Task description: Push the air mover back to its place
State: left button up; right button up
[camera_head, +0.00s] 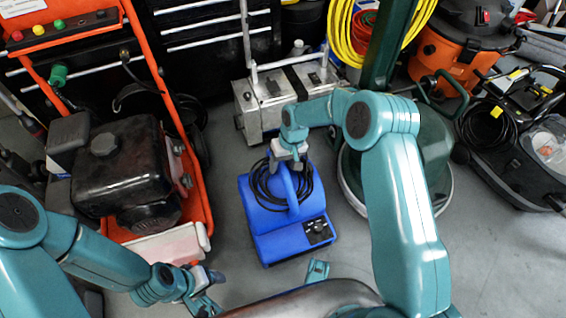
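The air mover (272,226) is a blue box-shaped blower with a black cord coiled around its handle and a small dark control panel on its front right. It stands upright on the grey floor in the middle of the head view. My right gripper (289,160) is at the top of the air mover's handle, pointing down. Its fingertips overlap the handle and cord, so I cannot tell whether it is closed on them. My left gripper (211,289) is low, left of and nearer than the air mover, apart from it. Its fingers look spread and empty.
An orange-framed machine with a black engine (125,165) stands close on the left. A metal box (262,105) is just behind the air mover. A dark green round machine (425,150) stands at right, with an orange vacuum (455,45) behind. Floor at front right (500,260) is clear.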

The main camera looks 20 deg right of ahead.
jog(key=d+r+p, duration=0.3)
jog(key=r+p, duration=0.2)
jog(key=r, duration=1.1)
jog(key=shift+d, duration=0.1)
jog(key=s+a+f+y, duration=0.1)
jog(key=s+a+f, duration=0.4)
jog(key=s+f, duration=0.65)
jog(key=s+a+f+m, duration=0.1)
jog(key=s+f, duration=0.1)
jog(key=s, duration=0.6)
jog(key=s+a+f+m, duration=0.1)
jog(key=s+a, duration=0.1)
jog(key=s, duration=0.6)
notch_tip(320, 180, up, 24)
jog(key=p, duration=2.5)
jog(key=shift+w+y, duration=0.2)
jog(key=shift+y, duration=0.2)
jog(key=shift+d, duration=0.1)
